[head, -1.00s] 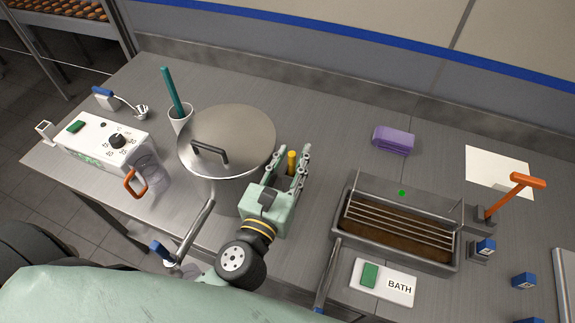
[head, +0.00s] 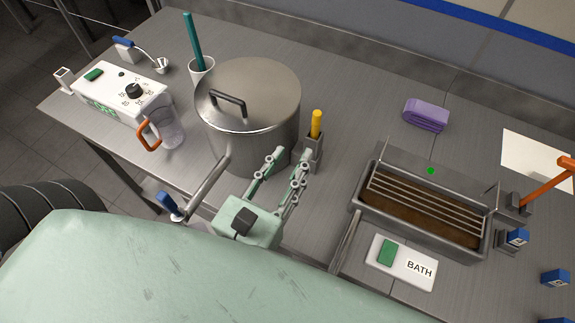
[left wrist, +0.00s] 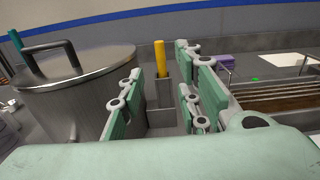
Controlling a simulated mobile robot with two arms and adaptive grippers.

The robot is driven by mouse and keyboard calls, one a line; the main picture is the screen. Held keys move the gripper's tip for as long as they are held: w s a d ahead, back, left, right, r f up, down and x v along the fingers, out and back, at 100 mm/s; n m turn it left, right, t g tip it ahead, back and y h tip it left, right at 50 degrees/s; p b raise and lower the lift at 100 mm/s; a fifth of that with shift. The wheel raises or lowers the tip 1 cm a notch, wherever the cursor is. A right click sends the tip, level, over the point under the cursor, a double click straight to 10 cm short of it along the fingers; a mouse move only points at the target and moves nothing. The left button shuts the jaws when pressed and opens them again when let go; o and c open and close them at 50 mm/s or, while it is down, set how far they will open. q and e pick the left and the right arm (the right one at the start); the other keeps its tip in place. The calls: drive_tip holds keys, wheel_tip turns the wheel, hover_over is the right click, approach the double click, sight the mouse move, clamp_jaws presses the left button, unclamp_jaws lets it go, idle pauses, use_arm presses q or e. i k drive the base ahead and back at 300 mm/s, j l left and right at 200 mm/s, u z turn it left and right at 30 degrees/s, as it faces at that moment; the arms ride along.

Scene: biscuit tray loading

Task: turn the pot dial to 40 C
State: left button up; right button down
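The pot dial (head: 134,90) is a black knob on a white control box (head: 107,87) at the left of the bench. Its scale has small printed numbers, and I cannot read its setting surely. The steel pot (head: 248,115) with its lid (head: 255,85) stands right of the box. My left gripper (head: 285,160) is in front of the pot's lower right side, well right of the dial, with its fingers apart and nothing between them. In the left wrist view the open fingers (left wrist: 155,85) frame a yellow handle beyond them. My right gripper is not in view.
A yellow-handled tool (head: 316,124) stands in a metal holder just beyond my left gripper. A clear jug (head: 167,127) with an orange handle is beside the control box. A bath tray (head: 370,205) and a purple cloth (head: 426,114) lie to the right.

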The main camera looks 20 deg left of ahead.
sight(134, 91)
drive_tip(key=k, duration=1)
